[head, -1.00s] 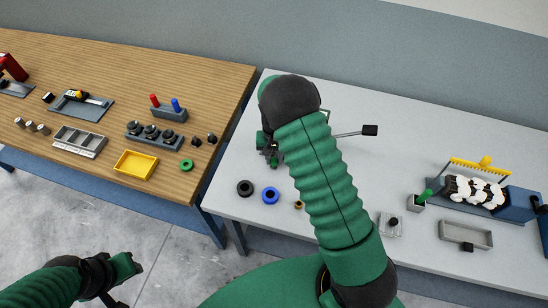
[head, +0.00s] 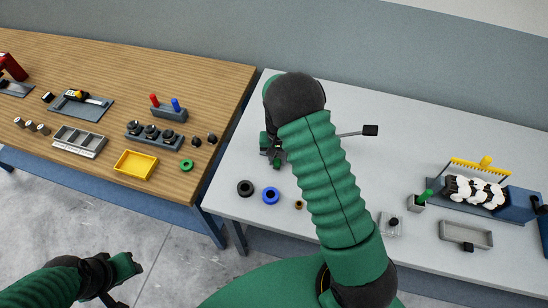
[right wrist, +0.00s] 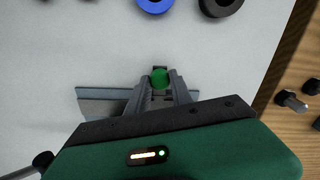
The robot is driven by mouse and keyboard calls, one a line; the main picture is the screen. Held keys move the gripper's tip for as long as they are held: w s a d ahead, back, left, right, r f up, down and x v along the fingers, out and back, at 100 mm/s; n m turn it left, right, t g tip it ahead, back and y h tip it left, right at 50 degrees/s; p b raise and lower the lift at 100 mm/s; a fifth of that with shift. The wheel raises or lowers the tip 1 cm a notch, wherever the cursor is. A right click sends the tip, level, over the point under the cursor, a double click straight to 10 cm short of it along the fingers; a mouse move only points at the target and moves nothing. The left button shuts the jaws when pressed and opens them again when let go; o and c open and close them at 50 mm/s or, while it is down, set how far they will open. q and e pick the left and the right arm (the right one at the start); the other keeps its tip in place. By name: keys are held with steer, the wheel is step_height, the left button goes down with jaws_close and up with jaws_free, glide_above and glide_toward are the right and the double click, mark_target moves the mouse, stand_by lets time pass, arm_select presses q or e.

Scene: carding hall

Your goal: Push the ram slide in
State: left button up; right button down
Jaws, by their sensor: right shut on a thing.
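My right gripper (head: 272,158) is over the left part of the pale table, pointing down. In the right wrist view it (right wrist: 160,82) is shut on a round green knob (right wrist: 160,78). A grey metal fixture (right wrist: 95,94) lies under and beside the fingers; the knob seems to belong to the ram slide, but my gripper and arm hide most of it. A rod with a black block end (head: 370,130) sticks out to the right behind my arm. My left gripper (head: 125,268) hangs over the floor at lower left, away from the tables; its jaws are unclear.
A black ring (head: 245,188), a blue ring (head: 270,196) and a small brass ring (head: 298,205) lie near the table's front edge. A yellow-combed fixture (head: 480,170) and a grey tray (head: 466,236) stand to the right. The wooden table (head: 225,85) at left holds several parts.

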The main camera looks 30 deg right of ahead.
steer(key=s+d, duration=0.2)
steer(key=s, duration=0.1)
steer(key=s+d, duration=0.3)
steer(key=s+d+b, duration=0.1)
steer(key=s+d, duration=0.1)
steer(key=shift+s+d, duration=0.2)
steer(key=shift+s, duration=0.2)
steer(key=shift+a, duration=0.15)
steer(key=c, duration=1.6)
jaws_free()
steer(key=o, duration=0.5)
steer(key=shift+s, duration=0.1)
steer(key=shift+c, duration=0.2)
steer(key=shift+d, duration=0.25)
steer(key=shift+r, duration=0.15)
step_height(320, 180, up, 16)
steer(key=shift+r+b, duration=0.2)
steer(key=shift+b, duration=0.2)
steer(key=shift+d, duration=0.1)
